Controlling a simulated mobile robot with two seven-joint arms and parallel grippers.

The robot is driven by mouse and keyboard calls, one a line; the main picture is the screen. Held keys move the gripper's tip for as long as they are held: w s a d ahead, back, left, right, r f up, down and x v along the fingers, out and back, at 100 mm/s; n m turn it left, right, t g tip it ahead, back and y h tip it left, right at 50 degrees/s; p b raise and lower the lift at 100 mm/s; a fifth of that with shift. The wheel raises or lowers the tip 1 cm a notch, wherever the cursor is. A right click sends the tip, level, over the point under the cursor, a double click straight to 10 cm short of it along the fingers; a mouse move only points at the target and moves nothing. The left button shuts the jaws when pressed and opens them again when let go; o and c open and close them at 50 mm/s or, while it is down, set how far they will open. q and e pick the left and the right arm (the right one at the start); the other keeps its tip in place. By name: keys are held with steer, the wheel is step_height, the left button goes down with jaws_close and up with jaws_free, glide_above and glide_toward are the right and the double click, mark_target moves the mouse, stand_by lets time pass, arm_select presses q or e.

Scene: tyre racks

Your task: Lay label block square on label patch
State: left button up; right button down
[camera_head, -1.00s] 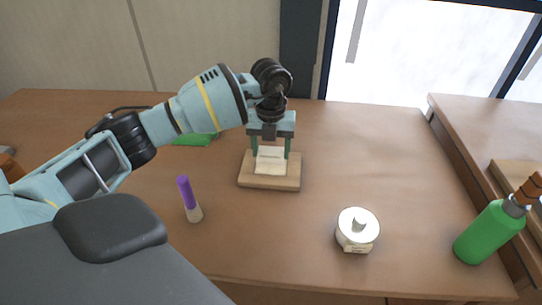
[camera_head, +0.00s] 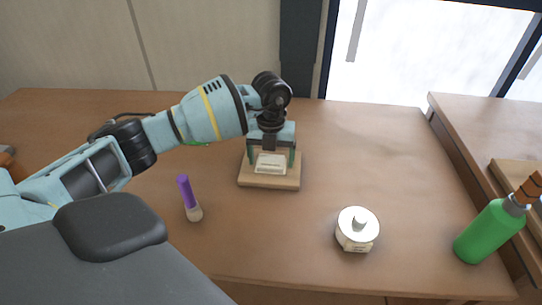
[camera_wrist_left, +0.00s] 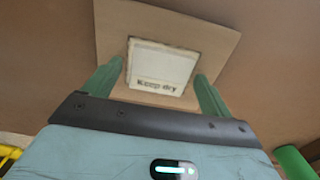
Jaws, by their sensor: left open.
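The label block (camera_head: 270,164) is a cream square piece that reads "Keep dry" in the left wrist view (camera_wrist_left: 160,68). It appears to lie flat on a wooden board (camera_head: 255,184), roughly in line with the board's edges. I cannot make out the label patch apart from the block, so their exact fit is unclear. My left gripper (camera_head: 271,158) points down over the board. Its green fingers (camera_wrist_left: 160,72) are open, one on each side of the block, with a small gap showing at the left one. My right gripper is not in view.
A purple-topped marker (camera_head: 189,198) stands front left of the board. A white round container (camera_head: 357,230) stands front right. The table right of the board is clear.

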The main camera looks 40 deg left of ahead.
mark_target(271, 161)
arm_select(q)
steer(key=shift+r, duration=0.15)
steer(key=shift+r, duration=0.25)
step_height(271, 161, up, 12)
steer(key=shift+f+p, duration=0.2)
steer(key=shift+p, duration=0.15)
stand_by(0.3)
